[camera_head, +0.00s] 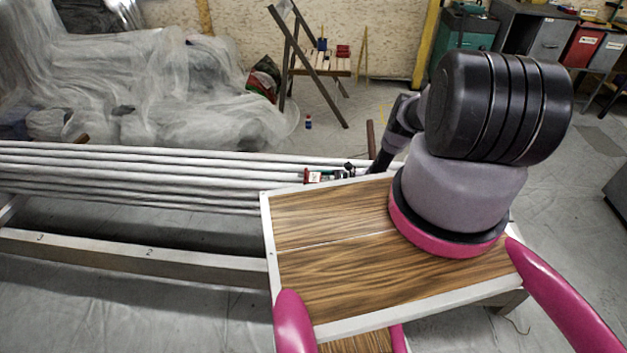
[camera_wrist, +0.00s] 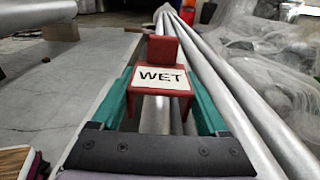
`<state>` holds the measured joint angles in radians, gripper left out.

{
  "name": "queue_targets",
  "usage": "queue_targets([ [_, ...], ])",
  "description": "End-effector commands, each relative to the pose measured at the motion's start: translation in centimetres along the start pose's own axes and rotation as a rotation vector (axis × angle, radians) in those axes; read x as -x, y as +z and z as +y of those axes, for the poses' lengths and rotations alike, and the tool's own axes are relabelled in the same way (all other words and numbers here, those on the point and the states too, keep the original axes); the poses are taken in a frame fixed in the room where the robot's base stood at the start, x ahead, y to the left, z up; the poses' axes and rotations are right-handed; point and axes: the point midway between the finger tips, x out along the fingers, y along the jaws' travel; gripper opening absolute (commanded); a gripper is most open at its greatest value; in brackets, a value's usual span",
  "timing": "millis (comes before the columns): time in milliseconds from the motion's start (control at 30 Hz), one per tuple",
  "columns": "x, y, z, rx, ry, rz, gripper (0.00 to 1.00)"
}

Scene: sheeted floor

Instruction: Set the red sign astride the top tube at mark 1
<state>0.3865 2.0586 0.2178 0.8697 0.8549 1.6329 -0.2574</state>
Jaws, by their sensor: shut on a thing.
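The red sign (camera_wrist: 163,48) has a white panel reading "WET". My gripper (camera_wrist: 161,84) is shut on it, with a teal finger on each side. In the head view the red sign (camera_head: 313,175) is small, at the tip of my gripper (camera_head: 326,173), beyond the far edge of the wooden table. Several grey tubes (camera_head: 120,172) run leftward from there; in the wrist view the tubes (camera_wrist: 215,75) run away beneath and behind the sign. I cannot tell whether the sign touches a tube. A pale beam (camera_head: 95,250) carries marks 2 and 3; mark 1 is not visible.
The wood-topped table (camera_head: 335,215) fills the near middle, beneath my arm. Plastic sheeting (camera_head: 170,90) lies heaped beyond the tubes. A small wooden stand (camera_head: 320,62) is at the back, cabinets (camera_head: 530,30) at the back right. Floor between stand and tubes is mostly clear.

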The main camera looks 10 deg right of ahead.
Motion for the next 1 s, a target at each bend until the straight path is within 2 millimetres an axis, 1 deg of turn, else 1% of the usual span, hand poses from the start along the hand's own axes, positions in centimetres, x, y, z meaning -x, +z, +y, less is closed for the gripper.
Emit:
queue_targets([
  [33, 0.0, -0.4, 0.6, -0.007, 0.006, 0.005, 0.15],
  [233, 0.0, 0.0, 0.6, -0.007, 0.006, 0.004, 0.15],
  [1000, 0.3, 5.0, 0.1, -0.003, 0.001, 0.000, 0.15],
])
